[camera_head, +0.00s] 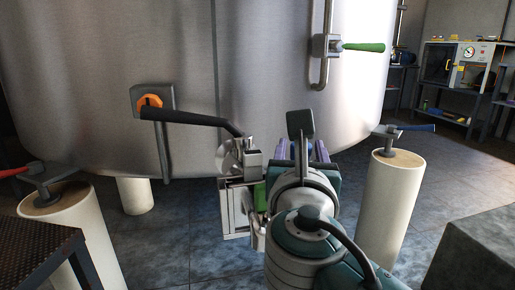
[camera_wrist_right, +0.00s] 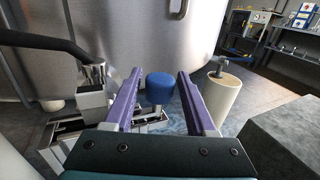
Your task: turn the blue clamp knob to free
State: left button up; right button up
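The blue clamp knob (camera_wrist_right: 160,87) stands upright on a metal clamp fixture in the right wrist view. It appears between the two purple fingers of my right gripper (camera_wrist_right: 160,72), with a visible gap on each side. The gripper is open and empty; whether its tips reach the knob's depth I cannot tell. In the head view, my right gripper (camera_head: 304,150) points away toward the tank, and my arm hides the knob. The metal fixture (camera_head: 236,200) shows just left of my arm there. My left gripper is not in view.
A large steel tank (camera_head: 90,60) fills the back. A black lever (camera_head: 190,117) reaches out above the fixture's left side. White legs (camera_head: 390,205) stand left and right, with red (camera_head: 12,172) and blue (camera_head: 415,127) levers. A dark block (camera_head: 480,245) is at front right.

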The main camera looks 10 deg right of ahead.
grip_shut()
jog(key=shift+y, duration=0.3)
